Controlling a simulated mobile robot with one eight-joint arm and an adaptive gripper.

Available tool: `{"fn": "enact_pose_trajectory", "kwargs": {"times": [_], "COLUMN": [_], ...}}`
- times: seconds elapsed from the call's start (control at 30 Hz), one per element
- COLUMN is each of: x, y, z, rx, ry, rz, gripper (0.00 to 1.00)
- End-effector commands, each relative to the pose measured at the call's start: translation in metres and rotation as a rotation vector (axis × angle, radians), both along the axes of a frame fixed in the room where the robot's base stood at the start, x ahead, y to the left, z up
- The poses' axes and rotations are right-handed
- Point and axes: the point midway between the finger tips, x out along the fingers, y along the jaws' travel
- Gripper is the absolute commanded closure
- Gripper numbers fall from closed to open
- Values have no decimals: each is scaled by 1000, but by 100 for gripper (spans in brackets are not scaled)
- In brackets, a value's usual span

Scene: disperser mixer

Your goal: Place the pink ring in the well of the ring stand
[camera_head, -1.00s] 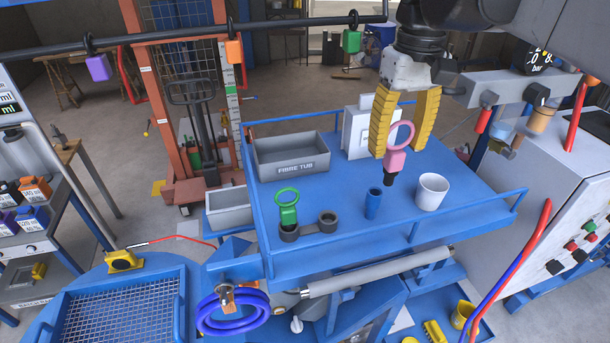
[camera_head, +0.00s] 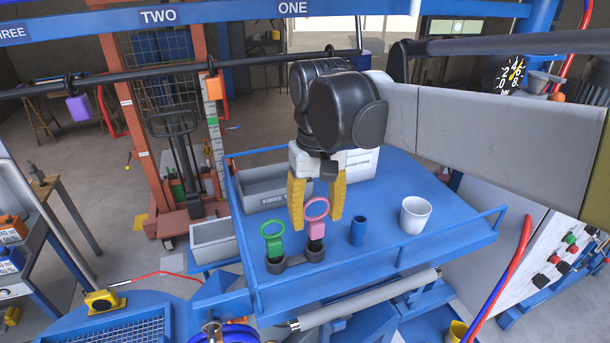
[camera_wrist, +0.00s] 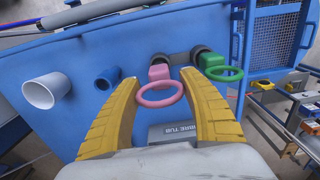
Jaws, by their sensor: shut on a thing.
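My gripper (camera_head: 317,208) has its yellow fingers shut on the pink ring (camera_head: 316,230), which is upright with its loop between the fingers. The dark ring stand (camera_head: 294,264) has two wells on the blue table. The pink ring's block is right over the right-hand well (camera_head: 314,254), its dark lower end out of sight; how deep it sits I cannot tell. The green ring (camera_head: 273,243) stands in the left well. In the wrist view the pink ring (camera_wrist: 158,73) lies between the fingertips, beside the green ring (camera_wrist: 215,60).
A blue cup (camera_head: 357,232) and a white cup (camera_head: 415,216) stand right of the ring stand. The grey fibre tub (camera_head: 262,200) is behind it. A blue rail (camera_head: 450,243) runs along the table's front edge. Table surface between the cups and stand is clear.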

Motion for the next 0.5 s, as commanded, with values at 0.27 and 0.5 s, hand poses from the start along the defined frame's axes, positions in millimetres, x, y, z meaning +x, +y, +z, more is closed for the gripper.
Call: {"fn": "enact_pose_trajectory", "kwargs": {"times": [0.27,0.5], "x": [0,0], "y": [0,0], "z": [-16,-20], "rx": [0,0], "ry": [0,0], "rz": [0,0], "gripper": [88,88]}}
